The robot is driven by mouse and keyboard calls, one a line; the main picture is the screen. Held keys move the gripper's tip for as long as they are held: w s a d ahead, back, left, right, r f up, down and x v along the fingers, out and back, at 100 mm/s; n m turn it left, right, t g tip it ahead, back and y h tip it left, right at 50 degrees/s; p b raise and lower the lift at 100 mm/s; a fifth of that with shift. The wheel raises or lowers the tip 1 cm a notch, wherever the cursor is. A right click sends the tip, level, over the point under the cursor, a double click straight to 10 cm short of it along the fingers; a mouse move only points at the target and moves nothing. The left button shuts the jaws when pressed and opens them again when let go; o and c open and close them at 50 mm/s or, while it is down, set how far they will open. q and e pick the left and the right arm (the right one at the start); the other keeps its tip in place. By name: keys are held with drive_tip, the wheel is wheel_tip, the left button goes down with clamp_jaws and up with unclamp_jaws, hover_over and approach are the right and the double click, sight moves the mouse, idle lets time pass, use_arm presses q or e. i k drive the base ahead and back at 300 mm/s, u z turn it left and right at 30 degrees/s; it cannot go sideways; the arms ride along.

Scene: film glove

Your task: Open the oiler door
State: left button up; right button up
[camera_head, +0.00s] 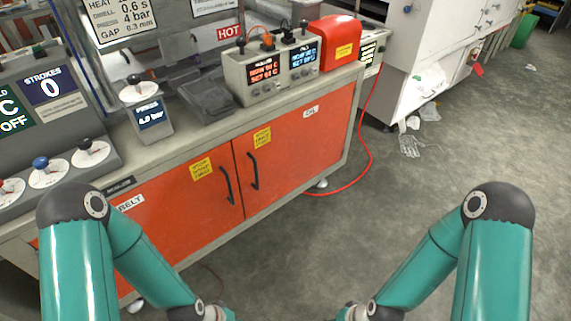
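The orange cabinet under the machine bench has two doors side by side, both closed. The right door (305,140) has a small white label (311,111) near its top that seems to read OIL, and a black vertical handle (253,171) by its left edge. The left door (165,225) has a label reading BELT (131,202) and a black handle (228,186) by its right edge. My two teal arms reach in at the bottom, in front of the cabinet. Both grippers are below the picture's lower edge, so their fingers are hidden.
A red cable (366,150) hangs from the bench and lies on the floor by the cabinet's right end. Control boxes (270,75) and a red cover (336,42) stand on top. White scraps (410,146) litter the floor. The grey floor (400,215) before the right door is mostly clear.

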sight(273, 159)
drive_tip(key=z, duration=0.2)
drive_tip(key=i, duration=0.9)
drive_tip(key=u, duration=0.1)
